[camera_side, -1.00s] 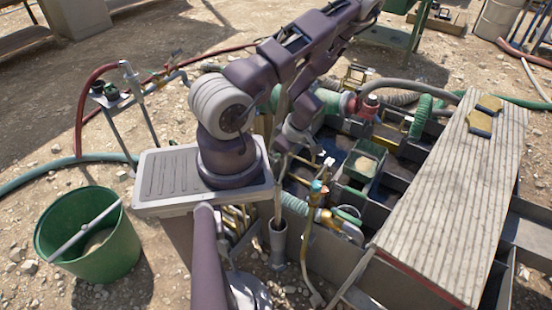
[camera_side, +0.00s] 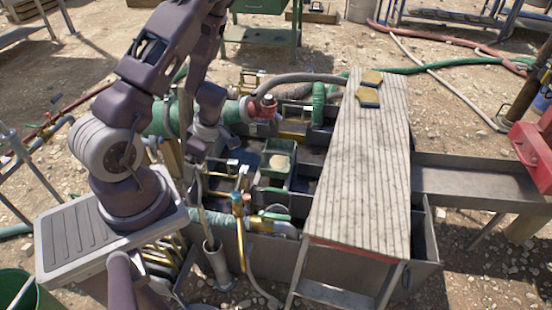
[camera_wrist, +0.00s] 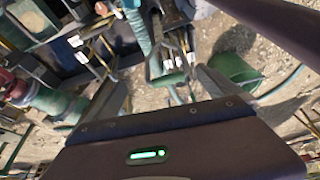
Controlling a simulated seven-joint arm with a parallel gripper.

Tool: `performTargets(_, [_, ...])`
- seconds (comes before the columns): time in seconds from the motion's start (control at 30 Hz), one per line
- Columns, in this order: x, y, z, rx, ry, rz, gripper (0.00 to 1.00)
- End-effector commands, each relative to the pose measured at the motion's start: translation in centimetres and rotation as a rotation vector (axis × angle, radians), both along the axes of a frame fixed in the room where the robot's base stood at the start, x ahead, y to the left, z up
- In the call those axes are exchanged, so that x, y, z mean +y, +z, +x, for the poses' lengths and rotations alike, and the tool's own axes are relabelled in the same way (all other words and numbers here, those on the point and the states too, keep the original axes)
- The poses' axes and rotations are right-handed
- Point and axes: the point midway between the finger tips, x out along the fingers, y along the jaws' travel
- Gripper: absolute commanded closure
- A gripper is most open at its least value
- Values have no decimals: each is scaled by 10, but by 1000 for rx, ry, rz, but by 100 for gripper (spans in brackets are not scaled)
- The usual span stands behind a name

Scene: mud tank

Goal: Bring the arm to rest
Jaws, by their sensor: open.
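My gripper (camera_side: 205,147) hangs near the left edge of the dark mud tank (camera_side: 272,262) in the side view. In the wrist view my gripper (camera_wrist: 161,78) shows its two fingers spread apart with nothing held between them. Pipes and fittings of the tank lie beyond the fingers. My arm is bent, with the upper links raised and the forearm pointing down. In the side view the fingertips are small and partly lost against the pipes, so I cannot tell whether they touch anything.
A small green box (camera_side: 278,162) sits inside the tank. Upright pipes (camera_side: 240,215) and a red fitting (camera_side: 265,107) stand close to my gripper. A green bucket (camera_wrist: 238,72) stands on the ground.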

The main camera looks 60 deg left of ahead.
Motion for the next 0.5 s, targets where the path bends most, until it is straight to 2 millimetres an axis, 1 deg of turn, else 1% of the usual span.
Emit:
performTargets(0.03, [-10, 19, 22, -40, -89, -30, 0])
performTargets(0.07, [-19, 34, 36, -63, -166, -57, 0])
performTargets(0.1, [-34, 57, 53, -93, -285, -92, 0])
performTargets(0.17, [-58, 93, 73, -135, -481, -135, 0])
performTargets(0.2, [-76, 119, 83, -161, -622, -156, 0])
performTargets(0.27, [-103, 158, 90, -195, -847, -171, 0])
performTargets(0.3, [-121, 183, 90, -213, -1004, -171, 0])
performTargets(0.37, [-147, 220, 82, -231, -1247, -151, 0])
performTargets(0.4, [-164, 242, 73, -234, -1407, -126, 0])
performTargets(0.47, [-184, 270, 54, -227, -1637, -74, 0])
performTargets(0.5, [-195, 285, 40, -213, -1774, -34, 0])
